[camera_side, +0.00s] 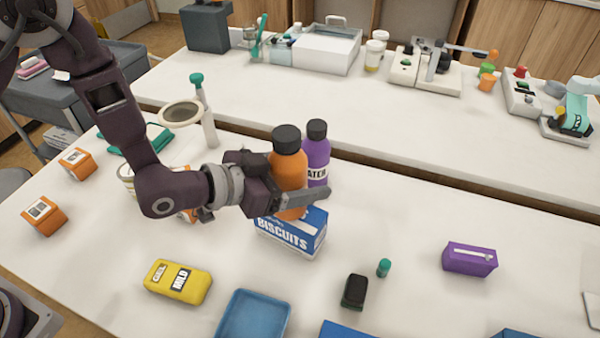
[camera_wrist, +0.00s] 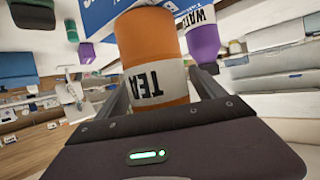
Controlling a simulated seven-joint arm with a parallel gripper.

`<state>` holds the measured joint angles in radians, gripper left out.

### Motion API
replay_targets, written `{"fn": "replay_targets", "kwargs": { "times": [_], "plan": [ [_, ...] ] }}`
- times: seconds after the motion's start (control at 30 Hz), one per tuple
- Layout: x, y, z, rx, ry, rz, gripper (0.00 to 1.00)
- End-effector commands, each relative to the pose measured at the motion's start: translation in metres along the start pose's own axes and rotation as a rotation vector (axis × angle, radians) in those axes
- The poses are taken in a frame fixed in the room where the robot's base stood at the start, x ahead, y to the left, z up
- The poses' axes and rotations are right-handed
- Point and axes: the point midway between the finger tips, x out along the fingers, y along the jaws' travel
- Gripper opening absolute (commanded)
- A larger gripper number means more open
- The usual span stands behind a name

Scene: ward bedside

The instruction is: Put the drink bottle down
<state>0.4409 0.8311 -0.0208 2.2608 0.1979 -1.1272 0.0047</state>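An orange drink bottle (camera_side: 289,168) with a black cap stands upright between the fingers of my gripper (camera_side: 298,203). In the wrist view its label reads TEA, upside down (camera_wrist: 155,60), and my gripper's fingers (camera_wrist: 162,98) lie along both its sides. My gripper is shut on the bottle. A white and blue biscuits box (camera_side: 291,240) shows just below the bottle in the side view. It also shows beyond the bottle's base in the wrist view (camera_wrist: 97,15). A finger hides the bottle's lower part in the side view; I cannot tell whether it touches the box.
A purple water bottle (camera_side: 316,158) stands close behind the orange one. A yellow pack (camera_side: 178,282), a blue tray (camera_side: 254,316), a black item (camera_side: 354,291), a small green-capped item (camera_side: 384,267) and a purple box (camera_side: 469,259) lie nearby. The table right of the biscuits is mostly clear.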

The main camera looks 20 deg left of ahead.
Motion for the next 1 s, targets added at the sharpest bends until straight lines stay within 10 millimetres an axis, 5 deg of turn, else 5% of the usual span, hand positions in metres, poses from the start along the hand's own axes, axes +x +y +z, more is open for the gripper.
{"fn": "replay_targets", "kwargs": {
  "times": [0.17, 0.5, 1.0],
  "plan": [
    [-0.008, 0.0, -0.003, 0.0, -0.002, 0.0, 0.79],
    [-0.072, -0.001, -0.003, 0.0, 0.0, -0.001, 0.79],
    [-0.077, 0.0, -0.003, -0.007, -0.003, -0.001, 0.79]
  ]
}}
